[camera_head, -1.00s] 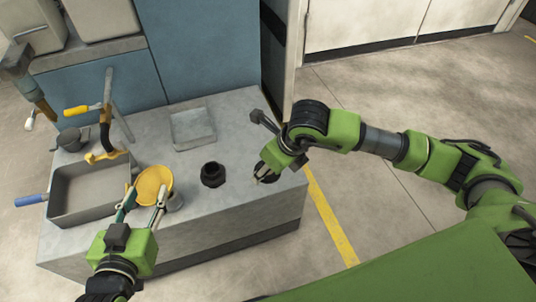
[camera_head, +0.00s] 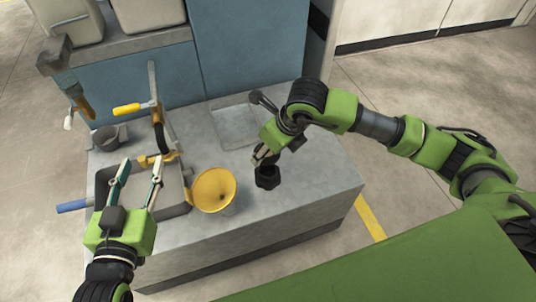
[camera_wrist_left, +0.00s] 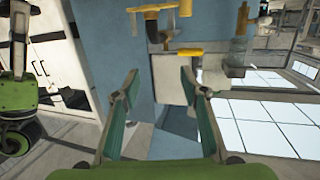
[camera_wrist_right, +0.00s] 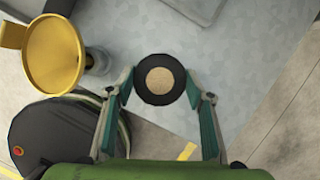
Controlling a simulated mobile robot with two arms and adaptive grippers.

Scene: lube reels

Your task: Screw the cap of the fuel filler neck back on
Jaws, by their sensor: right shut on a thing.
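The fuel filler neck (camera_head: 268,181) is a short black fitting on the grey bench top, right of the yellow funnel. My right gripper (camera_head: 261,158) is directly over it and partly hides its top. In the right wrist view the cap (camera_wrist_right: 160,80), a black disc with a tan centre, sits between the fingers of my right gripper (camera_wrist_right: 160,84), which is shut on it. Whether the cap touches the neck cannot be told. My left gripper (camera_head: 137,168) is open and empty, in front of the grey tray; its spread fingers also show in the left wrist view (camera_wrist_left: 158,83).
The yellow funnel (camera_head: 215,192) stands just left of the neck. A deep grey tray (camera_head: 176,211) with tools is at the left. A shallow square tray (camera_head: 218,128) lies behind the neck. The bench's right end is clear.

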